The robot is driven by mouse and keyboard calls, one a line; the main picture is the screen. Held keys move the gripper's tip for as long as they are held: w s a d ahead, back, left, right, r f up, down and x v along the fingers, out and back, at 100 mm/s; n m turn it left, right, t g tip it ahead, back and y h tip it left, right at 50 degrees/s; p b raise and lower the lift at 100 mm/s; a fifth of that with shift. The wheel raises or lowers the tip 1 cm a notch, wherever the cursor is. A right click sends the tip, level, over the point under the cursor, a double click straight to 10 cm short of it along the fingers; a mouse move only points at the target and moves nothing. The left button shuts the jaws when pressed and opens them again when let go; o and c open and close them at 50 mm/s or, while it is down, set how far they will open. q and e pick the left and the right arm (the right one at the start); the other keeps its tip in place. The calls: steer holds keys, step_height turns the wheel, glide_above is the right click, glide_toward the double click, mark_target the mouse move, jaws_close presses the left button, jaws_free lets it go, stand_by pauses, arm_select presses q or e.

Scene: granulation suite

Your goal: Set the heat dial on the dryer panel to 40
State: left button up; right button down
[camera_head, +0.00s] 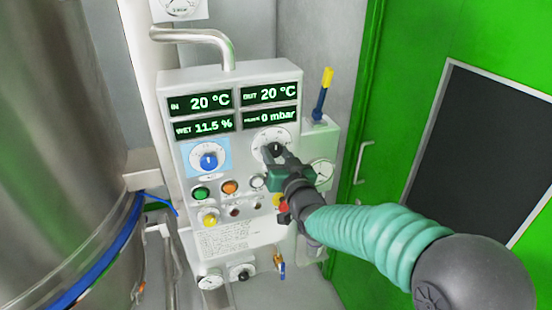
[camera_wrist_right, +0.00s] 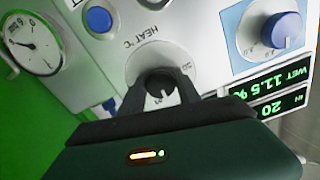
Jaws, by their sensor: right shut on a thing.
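The dryer panel (camera_head: 240,190) is a light grey box standing upright in the middle of the head view. The heat dial (camera_head: 274,145) is a black knob on a white round scale at the panel's upper right. In the right wrist view the heat dial (camera_wrist_right: 160,86) sits below the upside-down label "HEAT °C". My right gripper (camera_head: 277,154) reaches in from the right and is shut on the black knob; its two fingers (camera_wrist_right: 160,98) lie on either side of it. The fingers partly hide the scale, and I cannot read the setting. My left gripper is not in view.
A blue dial (camera_head: 209,160) sits left of the heat dial. Green (camera_head: 201,193) and orange (camera_head: 229,187) buttons are below. Displays (camera_head: 202,101) read 20 °C, 20 °C, 11.5 % and 0 mbar. A steel vessel (camera_head: 60,120) stands left, a green door (camera_head: 400,130) right.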

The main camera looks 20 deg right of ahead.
steer(key=shift+d+r, duration=0.1)
steer(key=shift+r, duration=0.4)
steer(key=c, duration=1.1)
jaws_free()
steer(key=shift+c, duration=0.2)
steer(key=shift+o, duration=1.3)
steer(key=shift+f, duration=0.25)
steer(key=shift+f, duration=0.1)
